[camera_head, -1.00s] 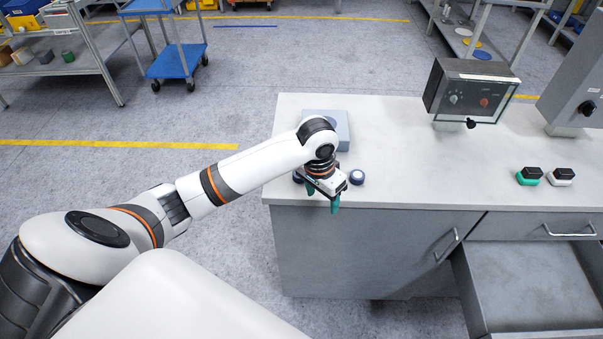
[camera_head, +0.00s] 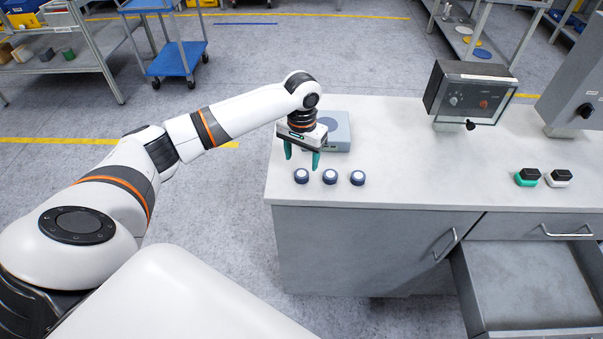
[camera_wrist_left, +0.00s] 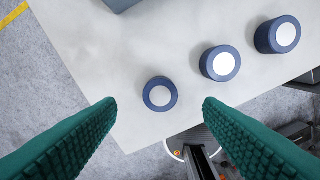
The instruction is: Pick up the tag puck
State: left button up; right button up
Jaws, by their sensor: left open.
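Three small round pucks, dark blue with pale tops, stand in a row near the front left edge of the counter: a left puck (camera_head: 301,176), a middle puck (camera_head: 330,177) and a right puck (camera_head: 357,178). I cannot tell which one the task means. My left gripper (camera_head: 302,158) is open and empty above the counter, just behind the left puck. In the left wrist view, the left puck (camera_wrist_left: 160,94) shows between and beyond the open green fingers (camera_wrist_left: 158,104). The middle puck (camera_wrist_left: 220,63) and right puck (camera_wrist_left: 277,36) lie to its right. My right gripper is not in view.
A grey-blue box (camera_head: 338,130) stands behind the gripper on the counter (camera_head: 420,165). A control box (camera_head: 472,90) stands at the back, and two black-topped blocks (camera_head: 528,176) (camera_head: 558,177) stand at right. An open drawer (camera_head: 530,280) juts out below. The counter's middle is clear.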

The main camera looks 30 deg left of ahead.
aim_at(301, 174)
pick_arm(q)
jog(key=shift+s+f+p, duration=0.1)
jog(key=shift+f+p, duration=0.25)
jog(key=shift+f, duration=0.3)
notch_tip(301, 174, down, 4)
jog(key=shift+f+p, duration=0.15)
jog(key=shift+p, duration=0.35)
jog(key=c, duration=1.1)
